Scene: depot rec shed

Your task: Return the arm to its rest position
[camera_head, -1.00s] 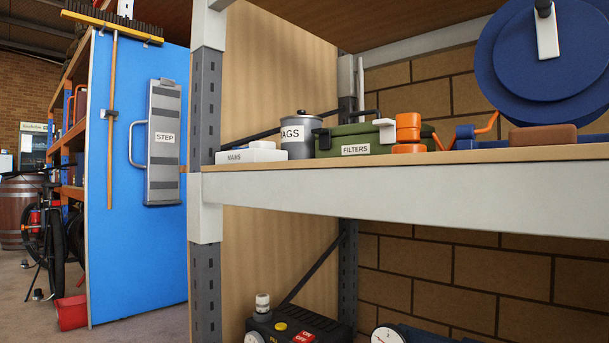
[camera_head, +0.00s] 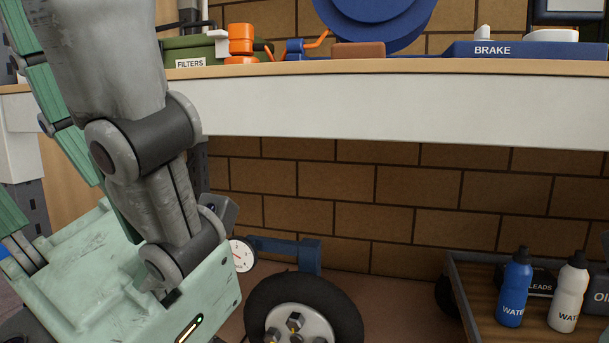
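One of my arms, grey and mint-green, fills the left side of the head view, folded in front of the shelf. It comes in from the left, and its links hide the left end of the shelf. Neither of my grippers shows in this view, so I cannot see their fingers or whether they hold anything.
A shelf (camera_head: 400,108) crosses the view with a green FILTERS box (camera_head: 190,52), a brown block (camera_head: 358,50) and a blue BRAKE case (camera_head: 500,50). Below are a wheel (camera_head: 304,308) and a tray (camera_head: 462,295) with a blue bottle (camera_head: 514,288) and a white bottle (camera_head: 568,292).

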